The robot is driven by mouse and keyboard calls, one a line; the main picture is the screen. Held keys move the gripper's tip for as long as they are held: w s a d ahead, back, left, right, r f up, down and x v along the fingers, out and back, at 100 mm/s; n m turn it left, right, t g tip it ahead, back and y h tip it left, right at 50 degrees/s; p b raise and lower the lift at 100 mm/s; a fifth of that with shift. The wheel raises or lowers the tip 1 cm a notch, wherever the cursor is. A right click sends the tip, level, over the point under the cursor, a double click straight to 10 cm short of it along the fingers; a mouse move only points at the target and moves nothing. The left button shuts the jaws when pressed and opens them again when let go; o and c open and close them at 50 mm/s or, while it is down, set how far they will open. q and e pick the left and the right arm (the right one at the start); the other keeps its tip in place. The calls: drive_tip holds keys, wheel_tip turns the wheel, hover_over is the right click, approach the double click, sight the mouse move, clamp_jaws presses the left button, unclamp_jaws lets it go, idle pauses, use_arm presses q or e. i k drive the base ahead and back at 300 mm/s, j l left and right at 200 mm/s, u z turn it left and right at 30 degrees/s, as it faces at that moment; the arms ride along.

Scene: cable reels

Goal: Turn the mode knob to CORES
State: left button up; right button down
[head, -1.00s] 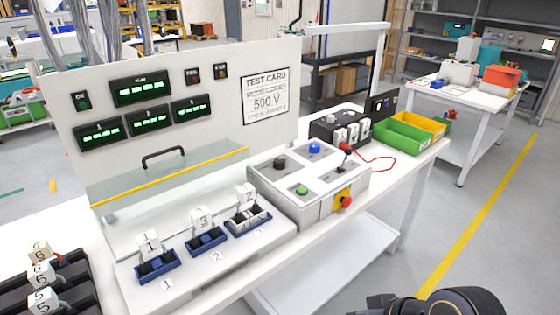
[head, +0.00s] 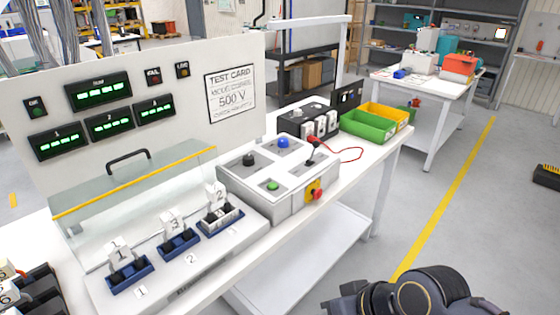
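The grey control box (head: 293,203) stands on the white bench, right of the clear guard. On its top are a black knob (head: 249,159), a blue button (head: 283,142), a green button (head: 272,186) and a black lever switch (head: 311,152). A red emergency button (head: 316,193) on yellow is on its front. The knob's labels are too small to read. The test card (head: 230,95) shows "500 V"; its mode line is hard to read. A dark part of my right arm (head: 410,296) shows at the bottom right; its fingertips are not visible. My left gripper is out of view.
Blue sockets (head: 179,243) with numbered white blocks sit in front of the transparent guard (head: 140,190). A black device (head: 305,119) with a red cable stands behind the box, beside the green bin (head: 367,125) and yellow bin (head: 391,113).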

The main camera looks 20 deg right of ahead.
sight(248, 159)
drive_tip(key=i+l+u, duration=0.2)
drive_tip(key=l+u, duration=0.2)
drive_tip(key=l, duration=0.15)
drive_tip(key=i+l+u, duration=0.15)
drive_tip(key=l+u, duration=0.25)
drive_tip(key=l, duration=0.2)
drive_tip(key=l+u, duration=0.4)
drive_tip(key=l, duration=0.25)
